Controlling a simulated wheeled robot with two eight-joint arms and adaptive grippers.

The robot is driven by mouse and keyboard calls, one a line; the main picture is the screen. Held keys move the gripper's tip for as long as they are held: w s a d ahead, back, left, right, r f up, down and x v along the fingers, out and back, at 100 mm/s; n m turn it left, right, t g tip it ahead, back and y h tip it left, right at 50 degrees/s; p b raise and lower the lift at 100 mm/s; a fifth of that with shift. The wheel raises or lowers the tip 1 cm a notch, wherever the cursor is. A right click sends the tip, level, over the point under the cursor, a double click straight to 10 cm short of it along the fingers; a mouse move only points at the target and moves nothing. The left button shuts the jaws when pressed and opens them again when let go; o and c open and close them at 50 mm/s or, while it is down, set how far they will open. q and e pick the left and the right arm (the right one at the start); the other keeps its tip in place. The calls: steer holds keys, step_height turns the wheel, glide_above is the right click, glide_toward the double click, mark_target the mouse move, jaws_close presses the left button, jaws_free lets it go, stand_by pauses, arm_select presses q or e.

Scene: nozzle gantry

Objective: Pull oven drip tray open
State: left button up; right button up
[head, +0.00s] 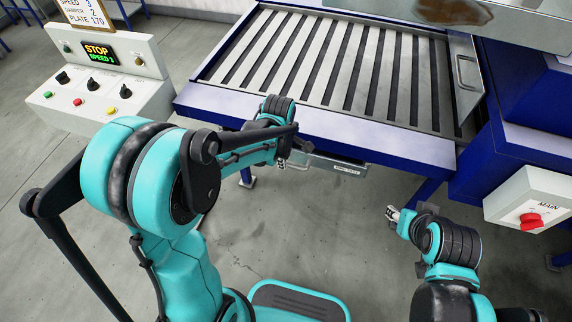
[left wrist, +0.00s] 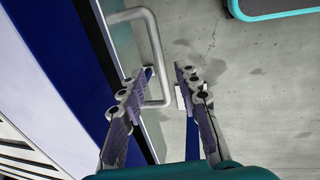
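The drip tray's metal front (head: 340,166) with a small label sits low under the blue front edge of the slatted conveyor. In the left wrist view its grey front (left wrist: 122,45) carries a U-shaped metal handle (left wrist: 155,55). My left gripper (head: 284,160) is at the left part of the tray front in the head view, partly hidden by my arm. In the left wrist view my left gripper (left wrist: 165,88) is open, with the handle's near end between its fingers and a gap on the right side. My right gripper (head: 402,216) hangs apart from the tray; its finger opening is unclear.
A control box (head: 110,85) with knobs and a STOP display stands at the left. A white MAIN switch box (head: 530,200) with a red knob is at the right. The conveyor slats (head: 340,60) are bare. Open concrete floor lies in front of the tray.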

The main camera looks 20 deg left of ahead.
arm_select(q)
steer(key=shift+w+f+b, duration=0.15)
steer(key=shift+f+b, duration=0.05)
steer(key=shift+f, duration=0.5)
steer(key=shift+w+f+b, duration=0.15)
steer(key=shift+f+b, duration=0.05)
steer(key=shift+f, duration=0.5)
jaws_close()
steer(key=shift+s, duration=0.1)
